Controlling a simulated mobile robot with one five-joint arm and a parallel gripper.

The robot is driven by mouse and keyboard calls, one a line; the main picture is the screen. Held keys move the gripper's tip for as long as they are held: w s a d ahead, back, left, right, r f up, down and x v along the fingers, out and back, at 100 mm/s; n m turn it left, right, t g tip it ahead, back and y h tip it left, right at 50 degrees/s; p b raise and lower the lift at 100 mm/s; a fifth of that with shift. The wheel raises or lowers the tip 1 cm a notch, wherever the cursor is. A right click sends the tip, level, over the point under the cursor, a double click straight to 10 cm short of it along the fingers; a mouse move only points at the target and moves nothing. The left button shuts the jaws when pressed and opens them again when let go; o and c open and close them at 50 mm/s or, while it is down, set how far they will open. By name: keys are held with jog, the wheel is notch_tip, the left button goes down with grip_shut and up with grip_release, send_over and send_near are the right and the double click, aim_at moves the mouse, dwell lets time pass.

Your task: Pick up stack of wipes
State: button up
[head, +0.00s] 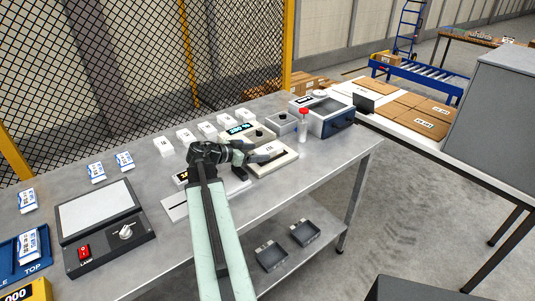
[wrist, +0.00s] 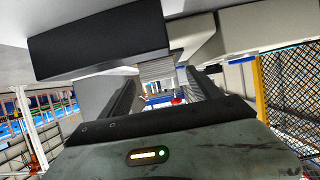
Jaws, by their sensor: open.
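My gripper (head: 268,155) is open in the head view, low over a cream device (head: 284,161) in the middle of the bench. A small white item shows by its jaws there, partly covered by the gripper. In the wrist view my gripper (wrist: 155,98) has its two dark fingers apart. A pale, finely ribbed block (wrist: 157,70) shows beyond and between them. It may be the stack of wipes, but I cannot tell for sure, nor whether the fingers touch it.
Several white blocks (head: 185,134) line the bench's back edge. A red-capped bottle (head: 302,132) and a blue-grey machine (head: 325,115) stand right of my gripper. Blue-white packets (head: 97,172) and a panel with a red switch (head: 103,222) are at left. Wire fencing (head: 130,60) stands behind.

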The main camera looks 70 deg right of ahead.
aim_at(262, 151)
jog(key=b+x, duration=0.1)
jog(key=x, duration=0.3)
jog(key=shift+s+d, duration=0.15)
jog(key=shift+r, duration=0.1)
grip_shut()
notch_tip(262, 151, up, 10)
jog(key=p, duration=1)
jog(key=shift+r, duration=0.15)
